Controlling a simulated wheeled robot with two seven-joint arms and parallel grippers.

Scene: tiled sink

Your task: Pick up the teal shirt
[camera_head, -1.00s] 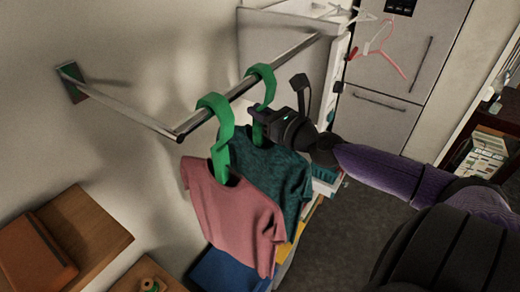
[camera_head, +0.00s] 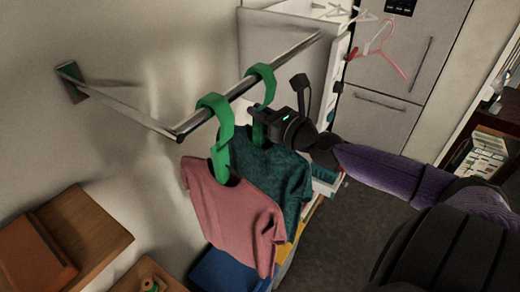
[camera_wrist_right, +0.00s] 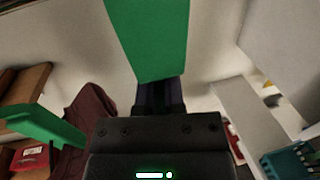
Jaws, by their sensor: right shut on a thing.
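The teal shirt (camera_head: 285,180) hangs on a green hanger (camera_head: 262,88), whose hook sits over the metal rail (camera_head: 250,82). My right gripper (camera_head: 262,114) is at this hanger's stem, just above the shirt's collar, and is shut on it. In the right wrist view the green hanger (camera_wrist_right: 150,40) rises straight from between the fingers, which are mostly hidden behind the gripper body. My left gripper is in neither view.
A pink shirt (camera_head: 228,212) on another green hanger (camera_head: 217,125) hangs in front, overlapping the teal shirt. A wooden shelf (camera_head: 95,235) is at lower left. A white cabinet (camera_head: 285,65) stands behind the rail.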

